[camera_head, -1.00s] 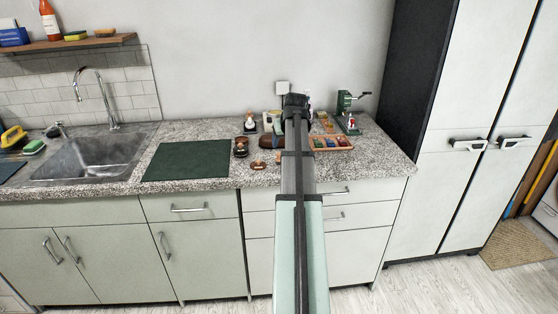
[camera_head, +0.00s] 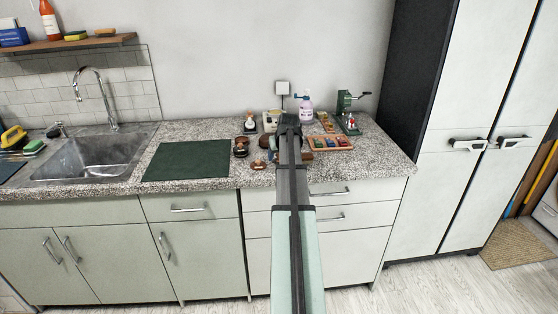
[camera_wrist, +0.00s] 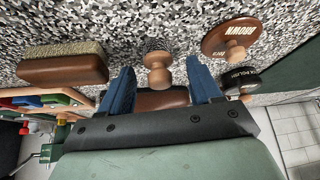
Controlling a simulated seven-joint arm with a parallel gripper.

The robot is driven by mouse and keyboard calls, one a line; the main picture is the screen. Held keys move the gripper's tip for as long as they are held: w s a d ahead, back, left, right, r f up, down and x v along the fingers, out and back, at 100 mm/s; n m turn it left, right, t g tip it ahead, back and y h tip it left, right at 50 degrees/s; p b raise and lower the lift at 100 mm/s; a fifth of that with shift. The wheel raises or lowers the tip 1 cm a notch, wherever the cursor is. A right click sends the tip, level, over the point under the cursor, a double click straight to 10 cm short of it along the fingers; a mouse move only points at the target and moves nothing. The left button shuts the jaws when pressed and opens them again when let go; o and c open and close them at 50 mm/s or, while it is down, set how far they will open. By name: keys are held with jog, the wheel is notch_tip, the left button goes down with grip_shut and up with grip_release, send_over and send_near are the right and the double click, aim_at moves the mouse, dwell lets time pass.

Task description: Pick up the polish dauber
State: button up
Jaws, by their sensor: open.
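The polish dauber (camera_wrist: 158,72), a small round bristle head with a turned wooden handle, shows in the wrist view on the speckled counter. In the head view it cannot be made out behind my arm. My gripper (camera_wrist: 160,74) is open, with its two blue fingers on either side of the dauber in the wrist picture. I see no contact, and the remaining height is hard to judge. In the head view my gripper (camera_head: 289,122) is low over the back of the counter.
A wooden brush (camera_wrist: 63,68) lies on one side of the dauber. A brown tin (camera_wrist: 230,38) and a black polish tin (camera_wrist: 241,82) lie on the other side.

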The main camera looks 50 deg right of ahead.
jog(key=shift+f, duration=0.15)
jog(key=c, duration=1.1)
jog(key=shift+w, duration=0.1)
notch_tip(320, 180, up, 10)
jog(key=shift+r, duration=0.1)
dwell(0.3)
